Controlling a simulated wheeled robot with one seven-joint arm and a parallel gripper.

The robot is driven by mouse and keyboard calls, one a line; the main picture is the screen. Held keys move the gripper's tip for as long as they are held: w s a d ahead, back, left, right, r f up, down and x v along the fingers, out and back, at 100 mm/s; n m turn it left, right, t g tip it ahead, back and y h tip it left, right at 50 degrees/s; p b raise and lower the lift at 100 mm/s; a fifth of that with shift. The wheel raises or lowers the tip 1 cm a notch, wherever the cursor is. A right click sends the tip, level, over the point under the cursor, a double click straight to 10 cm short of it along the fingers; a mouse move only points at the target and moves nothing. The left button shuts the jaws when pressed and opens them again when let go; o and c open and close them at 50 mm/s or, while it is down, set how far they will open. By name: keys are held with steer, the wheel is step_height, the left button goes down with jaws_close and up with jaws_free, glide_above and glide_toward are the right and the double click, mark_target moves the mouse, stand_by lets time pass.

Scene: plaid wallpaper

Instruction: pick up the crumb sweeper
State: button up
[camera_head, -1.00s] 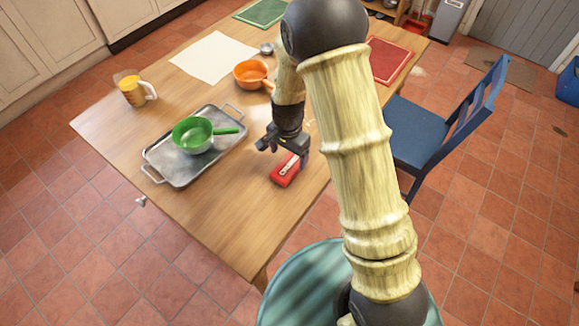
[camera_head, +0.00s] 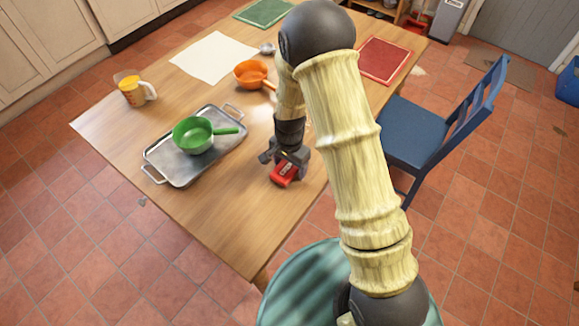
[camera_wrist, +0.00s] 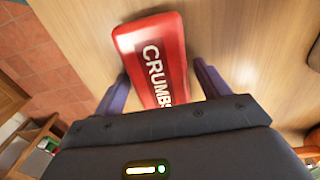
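The crumb sweeper (camera_head: 283,175) is a small red box with white "CRUMBS" lettering, lying on the wooden table near its front right edge. In the wrist view the crumb sweeper (camera_wrist: 155,60) extends between the two purple fingers of my gripper (camera_wrist: 162,88). The fingers are apart, one on each side of it, with a visible gap on the right and a smaller one on the left. In the head view my gripper (camera_head: 284,162) is just over the sweeper and hides its far part.
A metal tray (camera_head: 163,161) with a green pan (camera_head: 193,133) stands left of my gripper. An orange pan (camera_head: 250,73), a yellow measuring cup (camera_head: 132,92) and a white sheet (camera_head: 213,57) are farther back. A blue chair (camera_head: 425,130) stands at the right.

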mark_target(289, 164)
steer(key=c, duration=0.9)
steer(key=shift+r, duration=0.1)
step_height(289, 164, up, 10)
steer(key=shift+f, duration=0.1)
steer(key=o, duration=0.4)
steer(key=shift+c, duration=1)
